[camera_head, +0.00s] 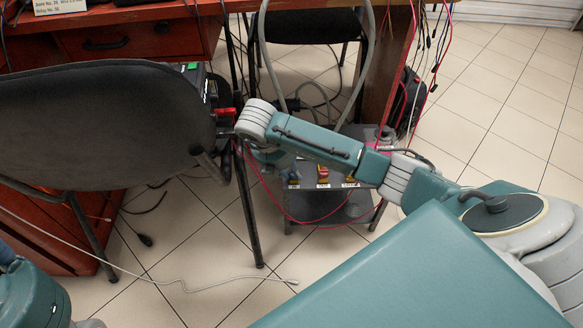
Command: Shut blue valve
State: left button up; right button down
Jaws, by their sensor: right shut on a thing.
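My right arm reaches in from the right, and its wrist bends down over a low grey stand under the desk. My right gripper (284,170) is small and partly hidden below my forearm, at the left end of a row of valves. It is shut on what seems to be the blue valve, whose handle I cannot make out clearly. My left gripper is out of view.
A black chair (100,125) fills the left, close to my wrist. The low stand (325,207) has hoses (366,60) rising from it and a red cable (300,220) looping in front. A wooden desk (395,75) stands above. Tiled floor (190,255) is mostly clear.

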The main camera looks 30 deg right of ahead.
jog(key=shift+d, duration=0.3)
jog(key=c, duration=1.6)
grip_release()
jog(key=shift+s, duration=0.1)
jog(key=shift+o, duration=0.2)
jog(key=shift+a+r, duration=0.3)
jog(key=w+v, duration=0.1)
jog(key=v, duration=1)
jog(key=shift+s, duration=0.5)
jog(key=shift+a+r, duration=0.1)
